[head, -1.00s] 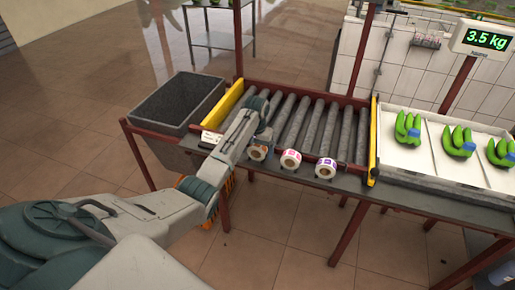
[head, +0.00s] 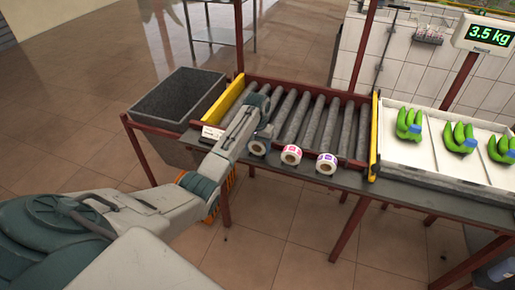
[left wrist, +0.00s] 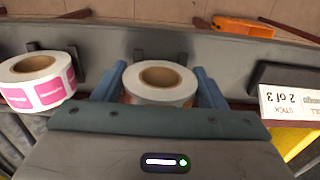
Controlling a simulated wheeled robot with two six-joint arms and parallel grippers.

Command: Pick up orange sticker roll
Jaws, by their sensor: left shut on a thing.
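The orange sticker roll (left wrist: 160,82) sits between the blue fingers of my left gripper (left wrist: 160,88) in the left wrist view. It is a white ring with a brown core, and a little orange shows low on its side. The fingers are shut on its two sides. In the head view the roll (head: 257,149) shows at the end of my left arm, at the front ledge of the roller table; the left gripper (head: 258,137) partly covers it. I cannot tell whether it still touches the ledge. My right gripper is not in view.
A pink sticker roll (head: 291,155) and a purple one (head: 326,163) stand to the right on the ledge. A small sign (head: 212,132) is at the left. A dark bin (head: 175,97) stands farther left. Green bananas (head: 408,124) lie in white trays at the right.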

